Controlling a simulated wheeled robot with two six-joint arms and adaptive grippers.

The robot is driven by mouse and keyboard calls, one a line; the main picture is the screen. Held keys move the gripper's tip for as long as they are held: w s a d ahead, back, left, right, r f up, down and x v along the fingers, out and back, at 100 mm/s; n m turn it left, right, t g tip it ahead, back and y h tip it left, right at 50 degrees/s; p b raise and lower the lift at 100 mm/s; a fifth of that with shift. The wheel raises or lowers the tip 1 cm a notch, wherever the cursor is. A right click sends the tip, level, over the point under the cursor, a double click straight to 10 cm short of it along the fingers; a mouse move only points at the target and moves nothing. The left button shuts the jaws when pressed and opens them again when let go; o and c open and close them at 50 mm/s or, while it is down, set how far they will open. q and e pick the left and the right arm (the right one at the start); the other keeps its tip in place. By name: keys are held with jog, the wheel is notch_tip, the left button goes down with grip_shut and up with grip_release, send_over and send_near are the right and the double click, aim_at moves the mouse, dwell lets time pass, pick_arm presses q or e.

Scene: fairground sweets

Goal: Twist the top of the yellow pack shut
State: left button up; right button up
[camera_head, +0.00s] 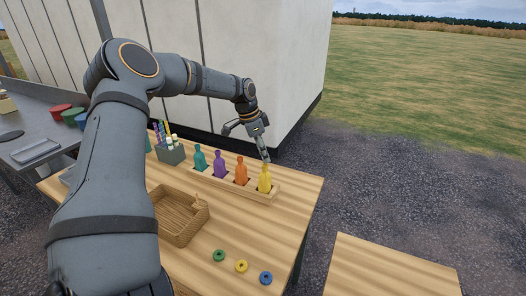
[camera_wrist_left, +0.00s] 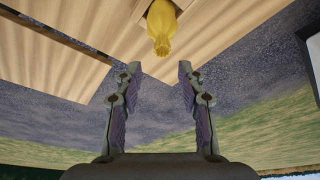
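The yellow pack (camera_head: 264,182) stands upright in the right end slot of a wooden rack (camera_head: 226,184). Its narrow top points up. It also shows in the left wrist view (camera_wrist_left: 162,26), at the top edge, beyond the fingertips. My left gripper (camera_head: 264,158) is above the pack in the head view, close to its top. In the left wrist view its two fingers (camera_wrist_left: 160,70) are spread apart with nothing between them. My right gripper is in neither view.
Orange (camera_head: 241,172), purple (camera_head: 219,166) and teal (camera_head: 200,159) packs stand in the rack left of the yellow one. A grey holder (camera_head: 171,155) with sticks is beside them. A wooden tray (camera_head: 183,234) and three coloured rings (camera_head: 241,266) lie nearer on the table.

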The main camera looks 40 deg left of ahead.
pick_arm(q)
jog(key=s+a+n+y+p, duration=0.2)
jog(key=s+n+y+p, duration=0.1)
jog(key=s+n+p, duration=0.4)
jog(key=n+t+p, duration=0.3)
jog(key=p, duration=0.3)
send_near(264, 165)
jog(key=shift+y, duration=0.3)
jog(key=b+x, duration=0.2)
jog(key=b, duration=0.1)
jog(key=b+x, duration=0.5)
jog(key=b, duration=0.1)
jog(key=shift+s+d+f, duration=0.1)
jog(key=shift+d+f, duration=0.2)
jog(key=shift+b+x, duration=0.75)
jog(key=shift+b, duration=0.25)
jog(key=shift+r, duration=0.1)
jog(key=c, duration=0.7)
